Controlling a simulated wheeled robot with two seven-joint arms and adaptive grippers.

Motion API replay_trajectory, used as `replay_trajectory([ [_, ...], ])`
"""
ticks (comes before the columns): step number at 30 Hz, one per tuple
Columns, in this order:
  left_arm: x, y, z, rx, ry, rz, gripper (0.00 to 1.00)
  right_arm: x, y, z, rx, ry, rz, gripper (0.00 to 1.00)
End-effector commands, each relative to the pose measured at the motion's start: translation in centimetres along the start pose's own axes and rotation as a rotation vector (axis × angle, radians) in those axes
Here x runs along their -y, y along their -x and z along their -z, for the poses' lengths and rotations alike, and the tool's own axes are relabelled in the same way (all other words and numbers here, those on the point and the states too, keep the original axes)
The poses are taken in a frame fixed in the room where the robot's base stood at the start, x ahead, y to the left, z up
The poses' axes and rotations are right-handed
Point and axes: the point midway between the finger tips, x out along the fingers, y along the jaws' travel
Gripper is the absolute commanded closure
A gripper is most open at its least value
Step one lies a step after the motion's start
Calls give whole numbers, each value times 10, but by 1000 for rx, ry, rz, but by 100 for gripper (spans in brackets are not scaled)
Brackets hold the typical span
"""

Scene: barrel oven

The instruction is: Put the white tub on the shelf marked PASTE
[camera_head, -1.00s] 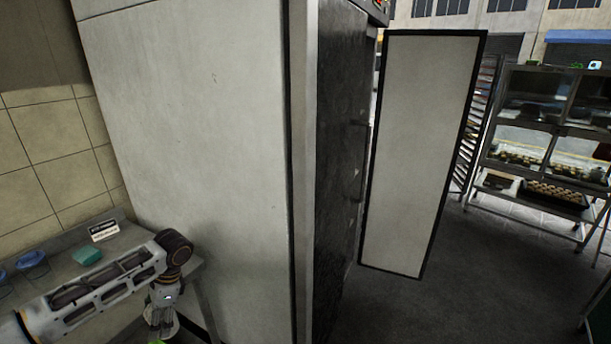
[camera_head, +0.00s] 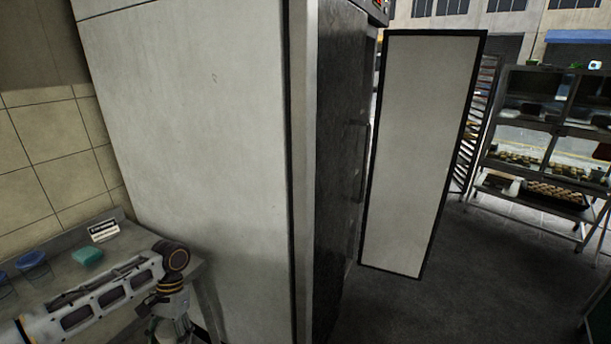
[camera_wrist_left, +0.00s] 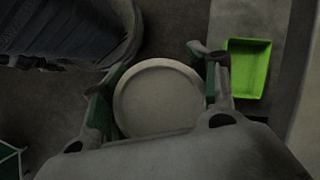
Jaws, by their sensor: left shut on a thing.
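The white tub shows in the left wrist view as a round pale lid (camera_wrist_left: 158,98) between the two fingers of my left gripper (camera_wrist_left: 158,88). The gripper is shut on the tub, with a finger against each side. In the head view my left gripper (camera_head: 170,325) is low at the left, in front of the table, and partly cut off by the bottom edge. A pale part of the tub may show there, but too little to be sure. My right gripper is not in view. No shelf marked PASTE can be made out.
A tall pale cabinet (camera_head: 190,130) fills the middle, with an open door panel (camera_head: 420,150) at its right. The table (camera_head: 55,270) holds a small sign (camera_head: 103,231), a teal block (camera_head: 87,257) and blue-lidded containers (camera_head: 31,259). A green tray (camera_wrist_left: 247,70) lies below.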

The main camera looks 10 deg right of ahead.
Motion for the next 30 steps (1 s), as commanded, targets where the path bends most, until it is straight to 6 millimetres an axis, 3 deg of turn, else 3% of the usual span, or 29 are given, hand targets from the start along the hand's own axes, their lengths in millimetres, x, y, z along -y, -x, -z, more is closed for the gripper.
replay_trajectory([
  [8, -12, -6, -6, -2, 170, -77, 80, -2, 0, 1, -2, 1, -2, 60],
  [21, -20, -12, -10, -2, 295, -132, 80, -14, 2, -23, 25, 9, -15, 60],
  [30, -23, -13, -12, -2, 335, -151, 80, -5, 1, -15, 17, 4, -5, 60],
])
